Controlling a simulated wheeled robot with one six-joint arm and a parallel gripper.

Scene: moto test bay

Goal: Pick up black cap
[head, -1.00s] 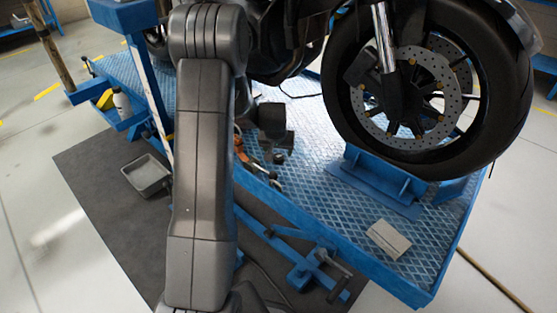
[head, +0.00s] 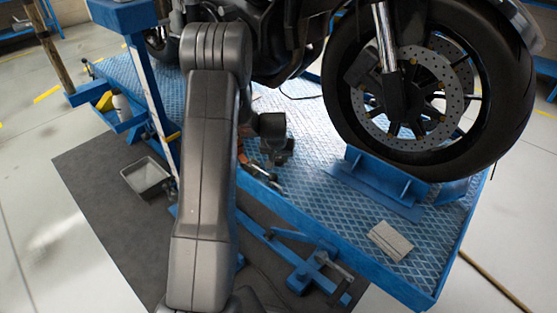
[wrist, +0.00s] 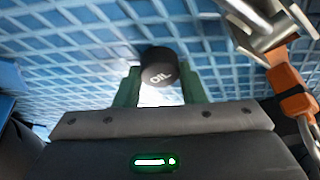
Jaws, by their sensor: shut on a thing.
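The black cap (wrist: 158,67), a short dark cylinder with white "OIL" lettering, shows in the wrist view between the two green fingers of my gripper (wrist: 158,86). The fingers are shut on its sides. Behind it is the blue ridged platform; I cannot tell whether the cap touches it. In the head view my gripper (head: 276,154) is over the platform, right of my arm link. The cap is not distinguishable there.
A tool with an orange handle (wrist: 290,92) lies close right of my gripper. The blue platform (head: 320,150) carries a motorcycle wheel (head: 425,90) in a blue chock (head: 375,178) and a pale block (head: 390,241). A grey tray (head: 147,178) sits on the floor mat.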

